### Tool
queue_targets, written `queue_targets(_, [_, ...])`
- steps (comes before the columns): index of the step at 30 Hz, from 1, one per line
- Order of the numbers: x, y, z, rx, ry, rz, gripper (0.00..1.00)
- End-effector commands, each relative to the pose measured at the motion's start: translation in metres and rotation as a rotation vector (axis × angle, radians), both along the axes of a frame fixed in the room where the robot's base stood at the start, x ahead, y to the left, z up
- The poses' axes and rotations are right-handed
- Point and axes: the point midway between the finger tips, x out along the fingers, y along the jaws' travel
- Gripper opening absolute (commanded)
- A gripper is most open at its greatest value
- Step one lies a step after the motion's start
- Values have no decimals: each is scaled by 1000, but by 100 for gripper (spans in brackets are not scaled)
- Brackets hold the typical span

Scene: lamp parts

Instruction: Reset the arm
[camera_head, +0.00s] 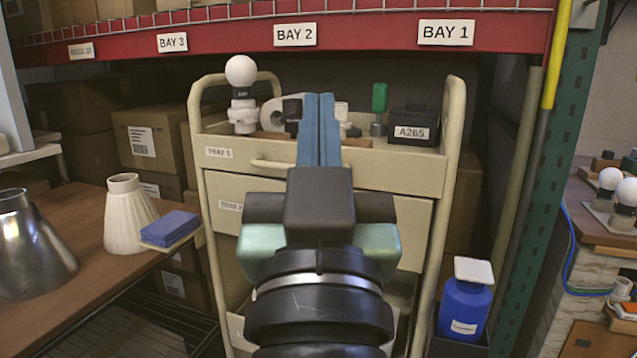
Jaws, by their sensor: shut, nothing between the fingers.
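My gripper (319,98) is in the middle of the head view, with my arm coming up from the bottom edge. Its two blue fingers lie together with nothing between them. It reaches toward a cream tray cart (408,167) and covers part of the cart's top and front. A white bulb (241,70) sits upright in a white and black holder (242,112) at the top left of the cart. Whether the fingers touch anything on the cart cannot be told.
The cart also bears a green-handled tool (379,98) and a black box (415,124) marked A265. On the left table (95,245) stand a ribbed cream shade (128,210), a metal shade (30,250) and a blue sponge (170,228). A blue bottle (464,305) stands lower right.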

Motion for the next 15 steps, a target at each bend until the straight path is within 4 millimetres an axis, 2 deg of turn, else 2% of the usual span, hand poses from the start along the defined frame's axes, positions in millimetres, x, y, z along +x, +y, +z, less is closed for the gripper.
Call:
queue_targets(1, [-23,0,37,-1,-113,-1,0])
queue_targets(4, [-73,0,95,-2,-327,-2,0])
queue_targets(6, [-63,0,125,-2,-292,-2,0])
queue_targets(15, [-62,0,218,-3,-287,-1,0])
